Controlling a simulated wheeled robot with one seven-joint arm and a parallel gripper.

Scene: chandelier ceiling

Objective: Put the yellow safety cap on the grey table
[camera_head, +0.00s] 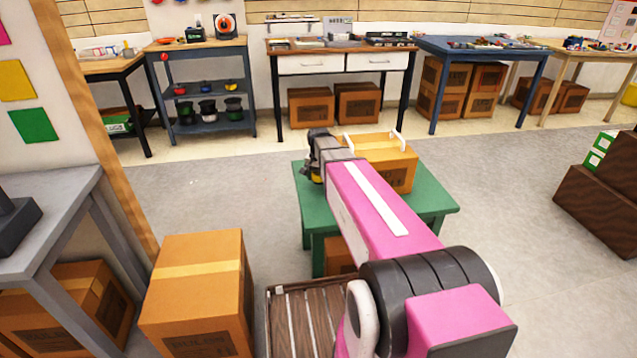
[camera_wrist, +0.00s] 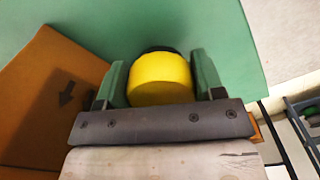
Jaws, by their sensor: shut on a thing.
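The yellow safety cap (camera_wrist: 160,80) sits between the two green fingers of my gripper (camera_wrist: 165,85) in the wrist view, with a finger on each side. In the head view, my gripper (camera_head: 314,178) is over the left part of the green table (camera_head: 435,196), and only a sliver of yellow shows there. I cannot tell whether the cap touches the green tabletop or hangs above it. The grey table (camera_head: 40,190) stands at the left edge of the head view, and its near part is cut off by the frame.
An open cardboard box (camera_head: 392,170) stands on the green table, close right of my gripper. A closed box (camera_head: 200,290) and a slatted pallet (camera_head: 300,315) lie on the floor between the grey and green tables. A dark object (camera_head: 15,225) stands on the grey table.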

